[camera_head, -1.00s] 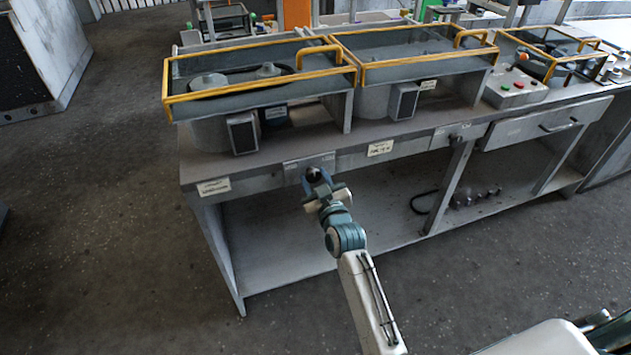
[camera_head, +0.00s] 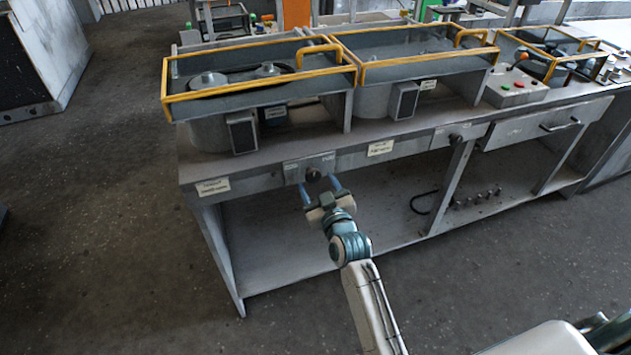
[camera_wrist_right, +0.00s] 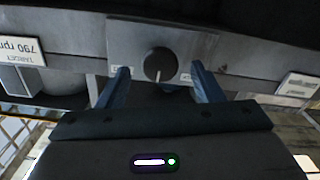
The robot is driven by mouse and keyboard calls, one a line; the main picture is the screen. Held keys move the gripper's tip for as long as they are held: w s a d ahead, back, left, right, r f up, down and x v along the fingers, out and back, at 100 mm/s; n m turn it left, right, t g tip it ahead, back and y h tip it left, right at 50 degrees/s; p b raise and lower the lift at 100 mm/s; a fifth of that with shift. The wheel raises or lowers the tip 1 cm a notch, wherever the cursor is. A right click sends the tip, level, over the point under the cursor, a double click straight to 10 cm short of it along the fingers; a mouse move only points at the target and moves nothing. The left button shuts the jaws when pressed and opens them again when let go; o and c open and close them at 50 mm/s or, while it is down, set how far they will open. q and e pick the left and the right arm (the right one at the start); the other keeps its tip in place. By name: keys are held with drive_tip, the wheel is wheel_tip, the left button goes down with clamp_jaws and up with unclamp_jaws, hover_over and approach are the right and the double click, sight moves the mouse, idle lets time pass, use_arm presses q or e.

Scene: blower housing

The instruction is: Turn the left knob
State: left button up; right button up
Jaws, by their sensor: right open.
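The left knob (camera_head: 313,174) is black and round, on a grey plate on the front edge of the workbench. In the right wrist view the knob (camera_wrist_right: 160,64) shows a pale pointer line toward the bottom of the picture. My right gripper (camera_head: 320,187) is open in front of the knob. In the right wrist view its two blue fingers (camera_wrist_right: 161,78) stand apart on either side of the knob, with gaps, not touching it as far as I can tell. My left gripper is not in view.
A second black knob (camera_head: 455,138) sits further right on the bench front (camera_head: 410,148). Yellow-framed guards (camera_head: 262,95) stand on top. A paper label (camera_head: 213,187) is at the left end. A drawer (camera_head: 540,126) is at the right. The lower shelf is mostly bare.

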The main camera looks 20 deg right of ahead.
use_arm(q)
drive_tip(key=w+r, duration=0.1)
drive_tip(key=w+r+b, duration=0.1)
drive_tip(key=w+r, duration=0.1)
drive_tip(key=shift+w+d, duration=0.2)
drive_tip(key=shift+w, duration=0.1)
use_arm(e)
drive_tip(key=s, duration=0.8)
drive_tip(key=shift+s+d, duration=0.15)
drive_tip(key=shift+s, duration=0.1)
